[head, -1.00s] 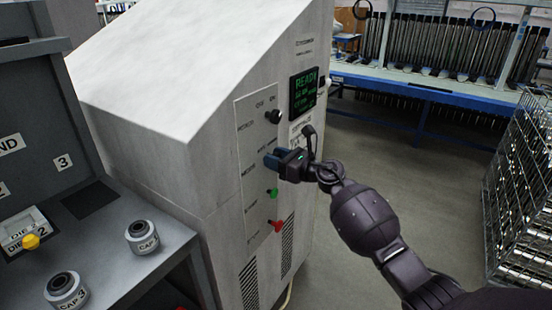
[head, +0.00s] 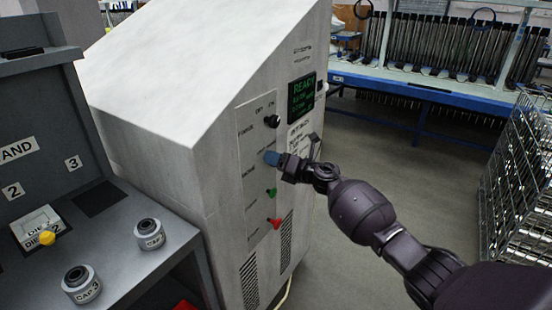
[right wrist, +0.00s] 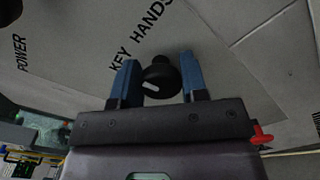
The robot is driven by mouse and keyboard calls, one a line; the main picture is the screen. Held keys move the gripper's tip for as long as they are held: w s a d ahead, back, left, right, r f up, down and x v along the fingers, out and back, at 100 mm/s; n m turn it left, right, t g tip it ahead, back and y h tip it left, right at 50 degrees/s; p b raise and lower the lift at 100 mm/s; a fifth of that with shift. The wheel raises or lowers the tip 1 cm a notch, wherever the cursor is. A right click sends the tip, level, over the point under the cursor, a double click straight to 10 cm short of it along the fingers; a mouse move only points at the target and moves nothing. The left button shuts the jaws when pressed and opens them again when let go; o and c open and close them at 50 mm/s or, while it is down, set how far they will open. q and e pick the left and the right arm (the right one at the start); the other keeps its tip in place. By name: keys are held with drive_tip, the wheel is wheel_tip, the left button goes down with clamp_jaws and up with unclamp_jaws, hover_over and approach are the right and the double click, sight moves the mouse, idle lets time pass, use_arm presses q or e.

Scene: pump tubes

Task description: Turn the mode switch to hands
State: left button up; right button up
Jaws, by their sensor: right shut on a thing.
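The mode switch is a black round knob (right wrist: 158,80) on the grey machine's front panel. In the right wrist view it sits between the two blue fingers of my right gripper (right wrist: 160,82), under the printed words KEY and HANDS. A short white mark on the knob points left in that view. In the head view my right gripper (head: 271,158) reaches the panel and hides the knob. It is shut on the knob. My left gripper is not in view.
On the panel, a black power switch (head: 272,121) is above the gripper; a green button (head: 271,192) and red knob (head: 275,224) are below. A screen (head: 302,97) reads READY. A wire basket (head: 520,190) stands right; a station with caps (head: 150,234) is left. Floor between is clear.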

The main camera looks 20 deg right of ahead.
drive_tip(key=shift+r+m+p, duration=0.15)
drive_tip(key=shift+m+p, duration=0.15)
drive_tip(key=shift+m, duration=1.6)
drive_tip(key=m+p, duration=0.1)
drive_tip(key=m, duration=0.1)
drive_tip(key=shift+m, duration=0.3)
drive_tip(key=shift+f+m+p, duration=0.2)
drive_tip(key=shift+m+p, duration=0.15)
drive_tip(key=shift+m, duration=1.05)
drive_tip(key=shift+d+f+m, duration=0.1)
drive_tip(key=shift+m, duration=0.2)
drive_tip(key=o, duration=0.9)
